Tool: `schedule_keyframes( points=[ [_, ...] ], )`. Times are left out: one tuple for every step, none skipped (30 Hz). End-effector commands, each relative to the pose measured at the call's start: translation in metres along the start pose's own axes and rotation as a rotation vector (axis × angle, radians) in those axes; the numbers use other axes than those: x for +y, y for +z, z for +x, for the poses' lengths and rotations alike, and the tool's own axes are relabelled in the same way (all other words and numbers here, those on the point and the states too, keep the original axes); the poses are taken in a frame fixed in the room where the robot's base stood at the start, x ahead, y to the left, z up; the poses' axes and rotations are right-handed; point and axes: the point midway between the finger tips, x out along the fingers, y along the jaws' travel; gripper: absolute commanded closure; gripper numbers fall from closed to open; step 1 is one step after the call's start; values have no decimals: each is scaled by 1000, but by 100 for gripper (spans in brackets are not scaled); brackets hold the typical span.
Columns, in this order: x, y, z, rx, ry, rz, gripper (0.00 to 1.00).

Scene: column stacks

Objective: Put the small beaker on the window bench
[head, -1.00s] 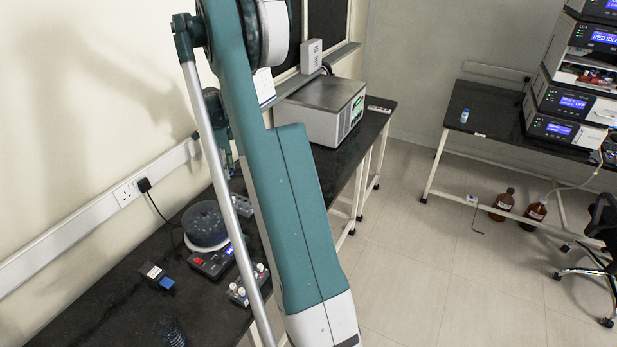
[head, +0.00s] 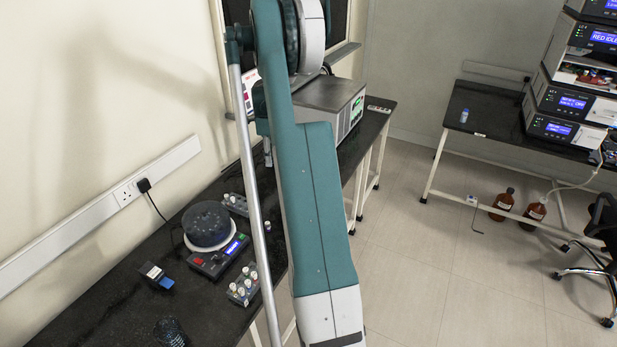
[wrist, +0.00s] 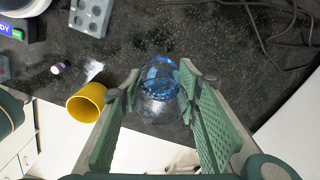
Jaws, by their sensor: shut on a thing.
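My gripper (wrist: 159,82) shows in the wrist view, with its green fingers closed on the two sides of a clear, blue-tinted glass vessel, which I take as the small beaker (wrist: 160,72). The beaker is between the fingertips, above a dark bench top (wrist: 210,35). Its lower part looks clear, and I cannot tell how high it is held. In the head view my arm hides much of the scene, and the gripper and held beaker do not show. A dark bench (head: 110,310) runs along the left wall there; I cannot tell which bench is the window bench.
A yellow cup (wrist: 87,103) lies left of my gripper, near a small vial (wrist: 60,68). Cables (wrist: 275,35) lie at right. The left bench holds a round dark device (head: 206,224), vial racks (head: 243,285) and a grey box (head: 325,105). A right bench (head: 490,115) has free room.

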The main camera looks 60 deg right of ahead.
Motion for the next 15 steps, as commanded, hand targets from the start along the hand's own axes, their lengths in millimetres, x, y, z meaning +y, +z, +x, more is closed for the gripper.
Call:
schedule_keyframes(
  points=[
    [0, 1, 5, 0, 0, -1, 80],
    [0, 1, 8, 0, 0, -1, 80],
    [0, 1, 12, 0, 0, -1, 80],
    [0, 1, 14, 0, 0, -1, 80],
    [0, 1, 17, 0, 0, -1, 80],
    [0, 1, 23, 0, 0, -1, 80],
    [0, 1, 26, 0, 0, -1, 80],
    [0, 1, 29, 0, 0, -1, 80],
    [0, 1, 32, 0, 0, -1, 80],
    [0, 1, 34, 0, 0, -1, 80],
    [0, 1, 35, 0, 0, -1, 80],
    [0, 1, 37, 0, 0, -1, 80],
    [0, 1, 38, 0, 0, -1, 80],
    [0, 1, 38, 0, 0, -1, 80],
    [0, 1, 39, 0, 0, -1, 80]
  ],
)
